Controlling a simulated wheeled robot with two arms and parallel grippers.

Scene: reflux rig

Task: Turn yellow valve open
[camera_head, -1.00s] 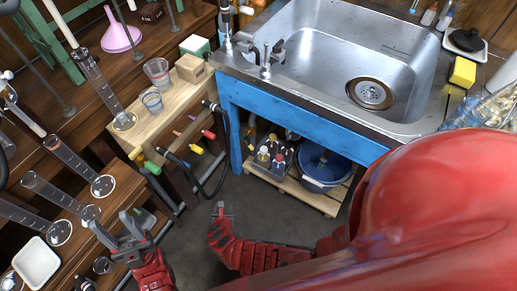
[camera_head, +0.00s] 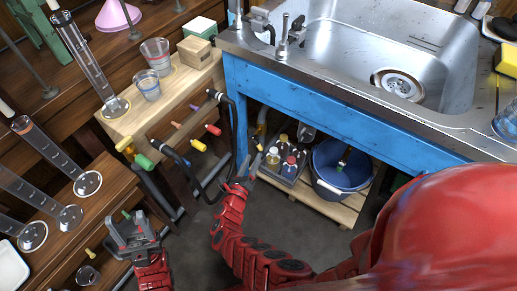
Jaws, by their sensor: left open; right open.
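Several coloured valve handles sit along the front of the wooden bench. One yellow handle (camera_head: 125,144) is at the left end beside a green handle (camera_head: 143,161). Another yellow handle (camera_head: 198,145) is further right, near a red handle (camera_head: 213,130). I cannot tell whether the valves are open. My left gripper (camera_head: 131,226) is open and empty, below the green handle and apart from it. My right gripper (camera_head: 247,166) is open, near the blue sink stand's leg, to the right of and below the red handle, touching no valve handle.
A black hose (camera_head: 205,193) loops below the handles, left of my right gripper. Glass cylinders (camera_head: 88,183) stand at the left. Beakers (camera_head: 148,84) and a wooden block (camera_head: 195,52) sit on the bench. A blue bucket (camera_head: 327,183) and bottles stand under the sink (camera_head: 345,60).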

